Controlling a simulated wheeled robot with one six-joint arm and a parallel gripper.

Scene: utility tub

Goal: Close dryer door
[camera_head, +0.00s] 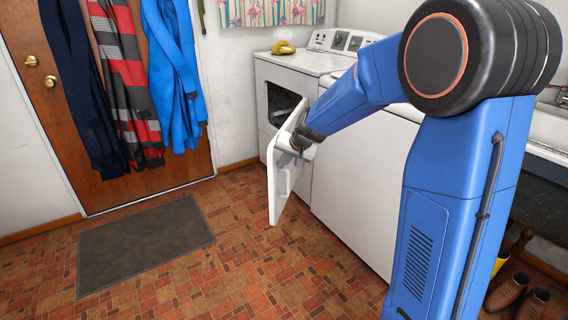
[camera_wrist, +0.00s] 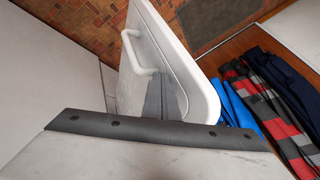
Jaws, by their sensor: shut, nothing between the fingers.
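The white dryer (camera_head: 270,80) stands against the back wall, with its dark front opening partly visible. Its white door (camera_head: 284,185) is open and stands out from the front into the room. In the wrist view the door (camera_wrist: 190,65) rises ahead of me, with a white loop handle (camera_wrist: 136,52) on its left face. My gripper (camera_head: 299,148) is shut and empty at the upper part of the door, close against it. In the wrist view the grey fingers (camera_wrist: 165,98) lie close to the door, partly hidden behind my dark wrist bar. I cannot tell whether they touch it.
A white washer (camera_head: 355,185) stands right of the dryer. A yellow item (camera_head: 284,48) lies on the dryer top. A grey mat (camera_head: 145,243) lies on the tiled floor, which is clear before the open door. Coats (camera_head: 172,75) hang on the wooden door at left. Brown shoes (camera_head: 508,292) are at lower right.

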